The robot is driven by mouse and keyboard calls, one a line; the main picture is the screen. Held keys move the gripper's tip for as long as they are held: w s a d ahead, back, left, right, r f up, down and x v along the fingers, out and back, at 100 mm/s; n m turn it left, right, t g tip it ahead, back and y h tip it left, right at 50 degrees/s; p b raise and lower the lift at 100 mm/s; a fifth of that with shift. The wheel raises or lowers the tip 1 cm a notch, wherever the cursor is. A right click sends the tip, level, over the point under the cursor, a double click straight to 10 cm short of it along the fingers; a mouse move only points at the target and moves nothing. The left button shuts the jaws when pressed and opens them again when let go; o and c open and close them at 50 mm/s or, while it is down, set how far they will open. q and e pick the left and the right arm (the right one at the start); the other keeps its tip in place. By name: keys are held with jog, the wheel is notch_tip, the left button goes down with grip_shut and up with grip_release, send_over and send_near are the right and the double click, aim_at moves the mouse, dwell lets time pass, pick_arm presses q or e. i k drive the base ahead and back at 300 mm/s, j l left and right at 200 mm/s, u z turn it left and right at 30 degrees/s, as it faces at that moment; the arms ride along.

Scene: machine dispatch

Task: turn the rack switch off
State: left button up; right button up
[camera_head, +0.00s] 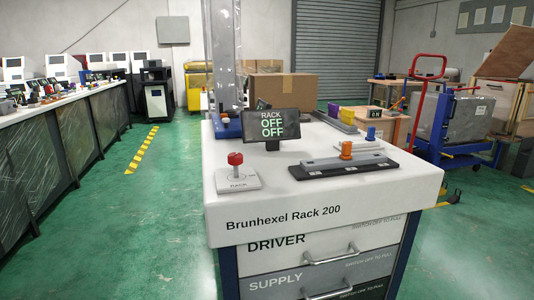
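The rack switch is a red-capped lever (236,160) standing upright on a white plate (238,181) labelled RACK, at the front left of the white cabinet top. Behind it, a small dark display (271,125) reads RACK, OFF, OFF in light letters. The white cabinet (300,212) is marked Brunhexel Rack 200. Neither of my grippers shows in the head view, and nothing touches the switch.
The front has drawers marked DRIVER (276,243) and SUPPLY (275,283), with metal handles. Green floor (150,220) is open to the left.

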aim_at(235, 159)
jog(key=i+j+z, duration=0.2)
jog(key=j+z, duration=0.15)
jog(key=j, duration=0.8)
jog(key=j+z, duration=0.4)
jog(key=j, duration=0.75)
jog(key=i, duration=0.05)
